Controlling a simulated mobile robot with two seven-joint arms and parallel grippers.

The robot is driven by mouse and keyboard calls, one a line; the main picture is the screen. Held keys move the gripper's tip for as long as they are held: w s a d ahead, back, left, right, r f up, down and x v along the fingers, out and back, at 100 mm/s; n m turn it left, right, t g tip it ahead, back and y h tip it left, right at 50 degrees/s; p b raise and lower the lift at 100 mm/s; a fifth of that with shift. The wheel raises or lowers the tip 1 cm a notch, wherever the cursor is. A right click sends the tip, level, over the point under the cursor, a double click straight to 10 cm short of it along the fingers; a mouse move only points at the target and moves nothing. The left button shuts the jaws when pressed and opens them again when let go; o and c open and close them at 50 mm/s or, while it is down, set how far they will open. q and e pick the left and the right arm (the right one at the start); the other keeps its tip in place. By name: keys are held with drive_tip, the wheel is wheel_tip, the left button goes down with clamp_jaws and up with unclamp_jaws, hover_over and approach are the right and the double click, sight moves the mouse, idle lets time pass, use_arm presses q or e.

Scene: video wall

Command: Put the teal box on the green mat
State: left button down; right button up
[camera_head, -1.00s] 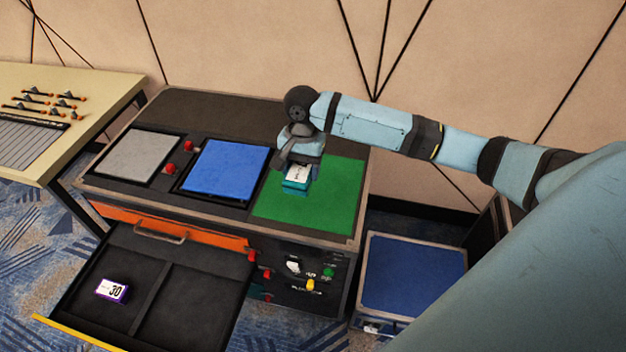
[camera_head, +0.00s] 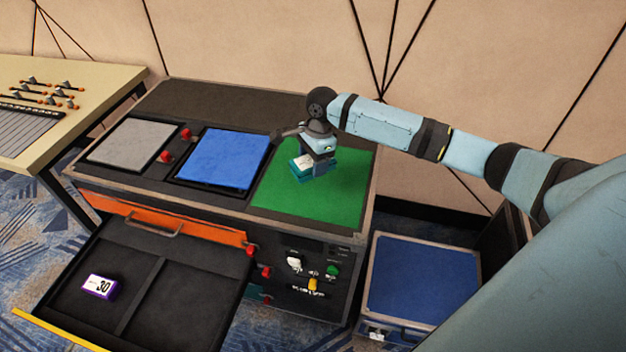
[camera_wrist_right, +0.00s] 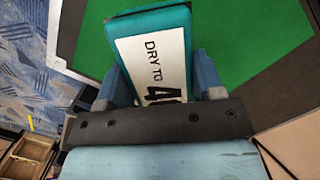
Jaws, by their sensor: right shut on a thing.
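The teal box (camera_head: 300,162) has a white label on top and is over the green mat (camera_head: 310,205), near its upper middle. My right gripper (camera_head: 317,158) is shut on the box, coming from above and the right. In the right wrist view the teal box (camera_wrist_right: 150,50), its label reading "DRY TO 4…", sits between the two blue fingers (camera_wrist_right: 160,82), and the green mat (camera_wrist_right: 240,35) shows behind it. I cannot tell whether the box touches the mat. My left gripper is not in view.
Left of the mat are a blue pad (camera_head: 222,158) and a grey pad (camera_head: 133,143) with red knobs between. An open drawer (camera_head: 185,290) below holds a purple-and-white box (camera_head: 99,287). A blue-topped case (camera_head: 420,280) stands at right.

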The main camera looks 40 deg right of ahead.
sight(311, 188)
wheel_tip(311, 188, down, 2)
drive_tip(key=shift+f, duration=0.25)
wheel_tip(311, 188, down, 4)
drive_tip(key=shift+b, duration=0.45)
drive_tip(key=o, duration=1)
drive_tip(key=shift+f, duration=0.1)
